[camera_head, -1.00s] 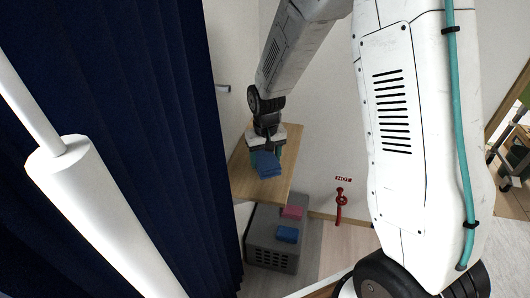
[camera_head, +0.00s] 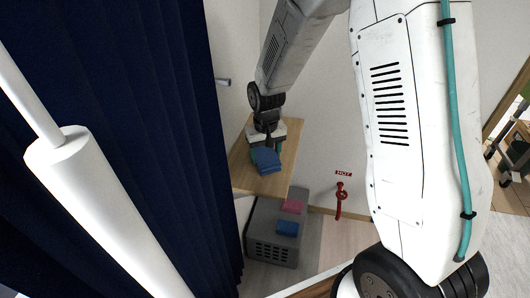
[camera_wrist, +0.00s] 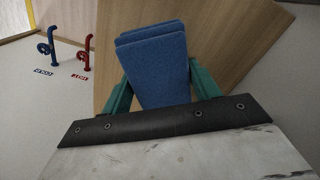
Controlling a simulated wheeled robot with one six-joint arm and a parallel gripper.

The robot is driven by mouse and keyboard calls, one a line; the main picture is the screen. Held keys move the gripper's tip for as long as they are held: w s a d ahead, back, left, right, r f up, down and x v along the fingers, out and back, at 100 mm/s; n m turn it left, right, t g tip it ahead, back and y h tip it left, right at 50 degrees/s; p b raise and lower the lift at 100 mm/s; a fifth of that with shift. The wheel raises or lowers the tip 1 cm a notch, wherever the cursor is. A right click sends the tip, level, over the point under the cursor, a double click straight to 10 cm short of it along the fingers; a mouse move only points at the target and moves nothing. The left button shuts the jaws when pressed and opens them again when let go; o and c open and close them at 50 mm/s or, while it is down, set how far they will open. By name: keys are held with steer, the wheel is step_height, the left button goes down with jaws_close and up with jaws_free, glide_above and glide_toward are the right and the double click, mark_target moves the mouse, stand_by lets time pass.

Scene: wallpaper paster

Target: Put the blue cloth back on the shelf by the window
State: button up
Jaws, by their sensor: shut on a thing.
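A folded blue cloth (camera_wrist: 157,70) is held between the two green fingers of my gripper (camera_wrist: 160,82) in the wrist view. In the head view the blue cloth (camera_head: 266,161) hangs at the end of my gripper (camera_head: 262,150), over a light wooden shelf (camera_head: 245,175). The shelf also shows in the wrist view (camera_wrist: 222,60), behind and beside the cloth. I cannot tell whether the cloth touches the shelf. The near part of the cloth is hidden by my gripper's body in the wrist view.
A grey box (camera_head: 262,220) stands below the shelf with a pink cloth (camera_head: 292,206) and another blue cloth (camera_head: 288,228) on top. A red valve (camera_head: 340,200) is on the wall to the right. A dark blue curtain (camera_head: 120,120) and a white cylinder (camera_head: 90,190) fill the left.

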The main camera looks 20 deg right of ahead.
steer(key=shift+f, duration=0.35)
steer(key=o, duration=1.6)
steer(key=shift+r, duration=3.85)
